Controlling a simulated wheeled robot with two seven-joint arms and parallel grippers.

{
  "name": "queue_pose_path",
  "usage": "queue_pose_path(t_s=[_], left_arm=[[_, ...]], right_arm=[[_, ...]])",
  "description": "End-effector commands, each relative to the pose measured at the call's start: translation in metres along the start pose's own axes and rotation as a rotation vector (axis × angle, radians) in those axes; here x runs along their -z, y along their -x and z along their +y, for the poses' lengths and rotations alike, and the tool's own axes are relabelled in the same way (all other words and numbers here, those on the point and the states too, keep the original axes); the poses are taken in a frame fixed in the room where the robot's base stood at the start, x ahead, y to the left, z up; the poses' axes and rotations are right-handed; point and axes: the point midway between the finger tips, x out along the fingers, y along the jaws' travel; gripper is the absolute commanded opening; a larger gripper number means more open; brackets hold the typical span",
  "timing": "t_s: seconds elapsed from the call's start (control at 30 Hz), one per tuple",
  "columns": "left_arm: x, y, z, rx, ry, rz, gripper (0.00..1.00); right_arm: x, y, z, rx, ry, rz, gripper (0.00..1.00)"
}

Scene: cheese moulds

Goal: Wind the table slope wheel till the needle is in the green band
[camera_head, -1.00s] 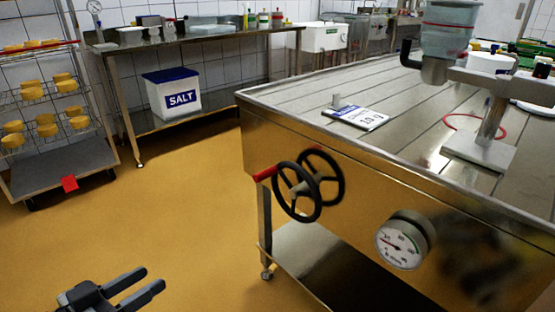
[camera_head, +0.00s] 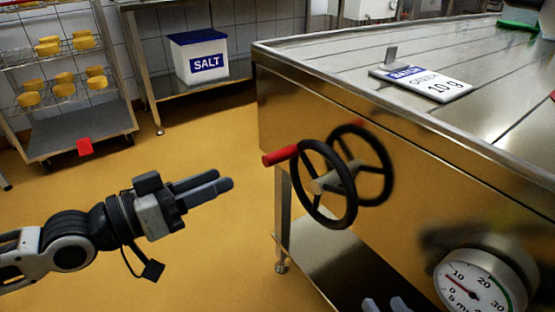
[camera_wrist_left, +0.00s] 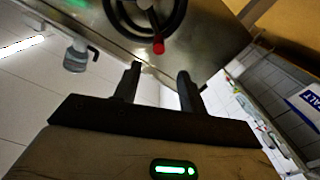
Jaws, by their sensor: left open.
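The slope wheel (camera_head: 322,186) is black with a red handle (camera_head: 281,156) on its upper left, on the steel table's front side; its reflection shows behind it. The gauge (camera_head: 462,283) is lower right, partly cut off. Its red needle seems to sit on the low side near 10, away from the green band at right. My left gripper (camera_head: 222,181) is open and empty, left of and slightly below the handle, apart from it. In the left wrist view the red handle (camera_wrist_left: 158,46) shows beyond the open fingers (camera_wrist_left: 160,70). My right gripper (camera_head: 385,304) shows only its fingertips at the bottom edge.
The steel table (camera_head: 400,140) fills the right, with a batch card (camera_head: 440,88) on top. A rack of cheeses (camera_head: 75,131) is at far left. The floor around my left gripper is clear.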

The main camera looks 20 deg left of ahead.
Motion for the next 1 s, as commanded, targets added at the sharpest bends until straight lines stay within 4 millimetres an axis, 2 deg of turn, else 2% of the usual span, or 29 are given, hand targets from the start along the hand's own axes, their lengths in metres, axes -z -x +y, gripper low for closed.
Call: queue_pose_path(t_s=[0.47,0.8,1.0], left_arm=[[0.003,-0.043,0.003,-0.009,0.003,0.008,0.41],[0.002,-0.094,0.004,-0.01,0.003,0.006,0.41],[0.001,-0.118,0.003,-0.009,0.001,0.003,0.41]], right_arm=[[0.004,-0.001,-0.002,0.013,-0.021,0.019,0.36],[0.003,-0.001,-0.002,0.011,-0.019,0.019,0.36],[0.002,-0.002,-0.002,0.014,-0.027,0.019,0.36]])
